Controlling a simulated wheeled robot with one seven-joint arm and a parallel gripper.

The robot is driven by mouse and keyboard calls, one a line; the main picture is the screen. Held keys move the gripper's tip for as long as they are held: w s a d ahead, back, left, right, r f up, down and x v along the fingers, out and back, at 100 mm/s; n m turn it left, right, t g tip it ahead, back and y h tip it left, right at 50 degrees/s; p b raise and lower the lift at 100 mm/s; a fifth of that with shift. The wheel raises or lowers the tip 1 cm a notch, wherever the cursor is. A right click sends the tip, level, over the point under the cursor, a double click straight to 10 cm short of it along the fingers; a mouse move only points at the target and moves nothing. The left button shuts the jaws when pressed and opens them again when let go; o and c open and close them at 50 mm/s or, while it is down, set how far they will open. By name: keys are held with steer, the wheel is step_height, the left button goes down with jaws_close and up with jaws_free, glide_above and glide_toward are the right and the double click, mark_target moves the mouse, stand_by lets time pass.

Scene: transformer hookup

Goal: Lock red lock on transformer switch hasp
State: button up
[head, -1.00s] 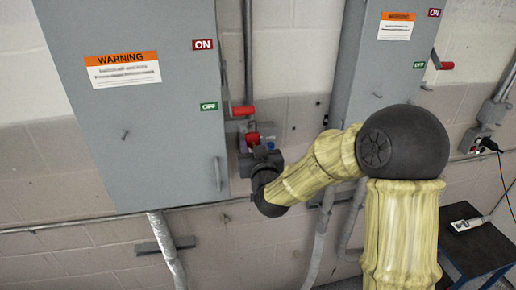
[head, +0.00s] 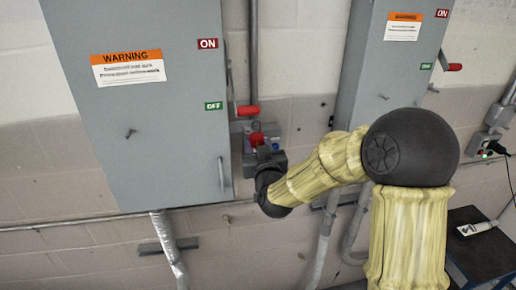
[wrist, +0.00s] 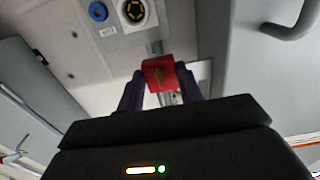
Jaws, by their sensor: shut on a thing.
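The red lock (wrist: 160,74) is held between the two fingers of my gripper (wrist: 160,90) in the wrist view. In the head view the red lock (head: 257,137) shows just above my gripper (head: 266,158), beside the right edge of the left grey switch box (head: 150,120). The box's red-tipped switch handle (head: 247,110) is down by the OFF label, a little above the lock. The hasp cannot be made out, and I cannot tell whether the lock touches it.
A small outlet box (head: 240,146) is on the wall behind my gripper. A dark cart (head: 480,245) stands at lower right. Conduits run down the wall.

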steer(key=shift+s+a+b, duration=0.15)
steer(key=shift+a+b, duration=0.3)
steer(key=shift+a, duration=0.1)
stand_by(0.6)
steer(key=shift+f+b, duration=1.05)
steer(key=shift+b, duration=0.05)
stand_by(1.2)
steer(key=o, duration=1.2)
steer(key=shift+c, duration=0.2)
steer(key=shift+s, duration=0.15)
steer(key=b+v, duration=0.2)
steer(key=v, duration=0.2)
steer(key=shift+s+d, duration=0.2)
steer(key=shift+s, duration=0.2)
